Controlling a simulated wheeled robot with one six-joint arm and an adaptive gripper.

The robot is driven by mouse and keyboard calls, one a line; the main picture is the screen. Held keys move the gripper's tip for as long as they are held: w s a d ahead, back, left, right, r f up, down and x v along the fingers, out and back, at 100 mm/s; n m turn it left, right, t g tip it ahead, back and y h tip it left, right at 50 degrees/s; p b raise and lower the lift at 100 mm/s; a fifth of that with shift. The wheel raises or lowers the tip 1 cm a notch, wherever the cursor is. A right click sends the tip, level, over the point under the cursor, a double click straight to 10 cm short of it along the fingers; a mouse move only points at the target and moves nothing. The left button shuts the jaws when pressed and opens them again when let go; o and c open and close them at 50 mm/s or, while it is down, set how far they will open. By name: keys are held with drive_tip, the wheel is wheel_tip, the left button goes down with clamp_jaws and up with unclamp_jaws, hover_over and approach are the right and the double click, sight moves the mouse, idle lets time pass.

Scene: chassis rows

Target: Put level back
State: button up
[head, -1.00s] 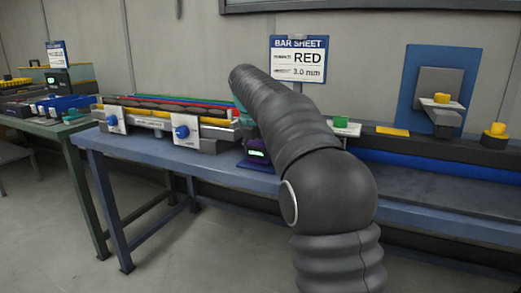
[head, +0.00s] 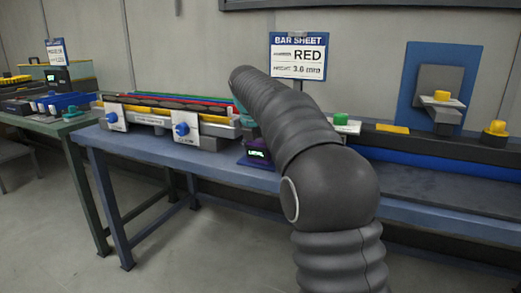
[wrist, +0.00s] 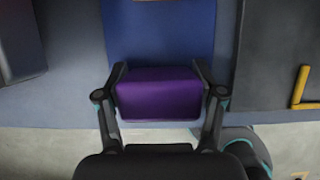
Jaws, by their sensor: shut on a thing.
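The level is a purple block with a small lit display, seen in the head view (head: 257,154) near the front edge of the blue bench, just left of my arm. In the wrist view the purple level (wrist: 158,94) lies between the two fingers of my gripper (wrist: 159,74), which is shut on it. A blue patch (wrist: 160,35) shows just beyond it in the wrist view. My arm hides most of the gripper in the head view. I cannot tell whether the level touches the bench.
A fixture with blue knobs (head: 181,129) and coloured bars stands left on the bench (head: 240,174). A bar sheet (head: 298,55) reading RED stands behind my arm. Right are a green button (head: 340,119), yellow buttons (head: 497,128) and a blue panel (head: 464,65). A green table (head: 50,124) stands far left.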

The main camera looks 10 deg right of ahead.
drive_tip(key=o, duration=1.5)
drive_tip(key=shift+f, duration=0.1)
drive_tip(key=shift+c, duration=0.2)
drive_tip(key=v, duration=1.2)
